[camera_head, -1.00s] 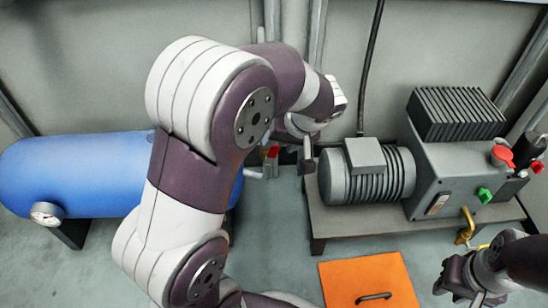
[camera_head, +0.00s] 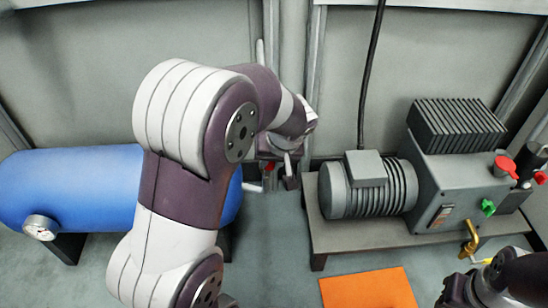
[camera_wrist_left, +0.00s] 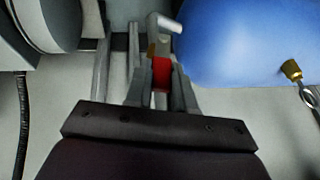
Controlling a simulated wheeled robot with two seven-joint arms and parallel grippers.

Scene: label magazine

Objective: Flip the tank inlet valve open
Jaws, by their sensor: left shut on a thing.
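The blue tank (camera_head: 85,185) lies on its side at the left; it also shows in the left wrist view (camera_wrist_left: 245,40). A small red valve handle (camera_head: 270,166) sits near the tank's right end, with a grey pipe end (camera_head: 253,188) beside it. In the left wrist view the red handle (camera_wrist_left: 161,74) is between my left fingers. My left gripper (camera_head: 280,174) is shut on it; in the left wrist view the gripper (camera_wrist_left: 161,88) hides part of the valve body. My right gripper (camera_head: 455,292) is at the lower right edge, partly cut off, and its jaws are unclear.
A grey pump with a finned motor (camera_head: 370,187) stands on a bench (camera_head: 365,238) to the right. It carries red knobs (camera_head: 506,166) and a green one (camera_head: 488,207). An orange panel (camera_head: 367,290) lies on the floor in front. Vertical pipes (camera_head: 314,75) run up the wall.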

